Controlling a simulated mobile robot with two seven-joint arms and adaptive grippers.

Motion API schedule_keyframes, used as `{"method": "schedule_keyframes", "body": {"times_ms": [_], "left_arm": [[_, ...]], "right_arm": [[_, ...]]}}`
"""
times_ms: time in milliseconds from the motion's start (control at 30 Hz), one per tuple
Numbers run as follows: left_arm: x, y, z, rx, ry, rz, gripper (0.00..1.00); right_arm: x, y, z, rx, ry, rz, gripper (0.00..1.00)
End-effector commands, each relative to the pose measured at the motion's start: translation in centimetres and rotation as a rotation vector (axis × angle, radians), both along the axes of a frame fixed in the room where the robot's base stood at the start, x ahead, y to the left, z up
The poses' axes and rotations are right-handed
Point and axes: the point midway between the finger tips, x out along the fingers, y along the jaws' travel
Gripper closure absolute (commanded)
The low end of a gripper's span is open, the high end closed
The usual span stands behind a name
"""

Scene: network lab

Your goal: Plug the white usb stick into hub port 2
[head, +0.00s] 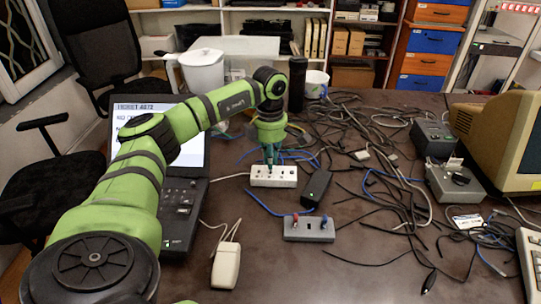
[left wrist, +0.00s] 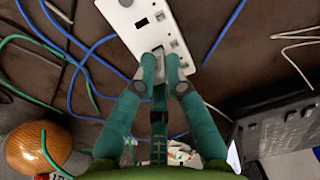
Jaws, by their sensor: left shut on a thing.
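The hub, a white block (head: 286,181) with ports along its top, lies on the table; its top with a dark port opening and smaller grey sockets also shows in the left wrist view (left wrist: 127,20). My left gripper (head: 270,161) points down over it. In the left wrist view its fingertips (left wrist: 161,68) are closed at the hub's near end on a small pale piece, which looks like the white usb stick (left wrist: 158,51). The fingers hide most of it; I cannot tell whether it sits in a port. My right gripper is not in view.
A grey block (head: 308,236) with a red and a blue stick stands in front of the hub. A black adapter (head: 316,187) lies right of the hub. A laptop (head: 183,205), a white mouse (head: 226,265) and many tangled cables (head: 372,130) surround it.

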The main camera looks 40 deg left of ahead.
Motion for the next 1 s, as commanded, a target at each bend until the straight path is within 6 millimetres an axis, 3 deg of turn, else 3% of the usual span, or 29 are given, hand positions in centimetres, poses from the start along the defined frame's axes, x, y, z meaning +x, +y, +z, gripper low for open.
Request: {"method": "schedule_keyframes", "body": {"times_ms": [1000], "left_arm": [[0.03, -0.01, -0.8, 0.0, -0.001, 0.0, 1.0]], "right_arm": [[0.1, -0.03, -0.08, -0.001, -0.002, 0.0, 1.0]]}}
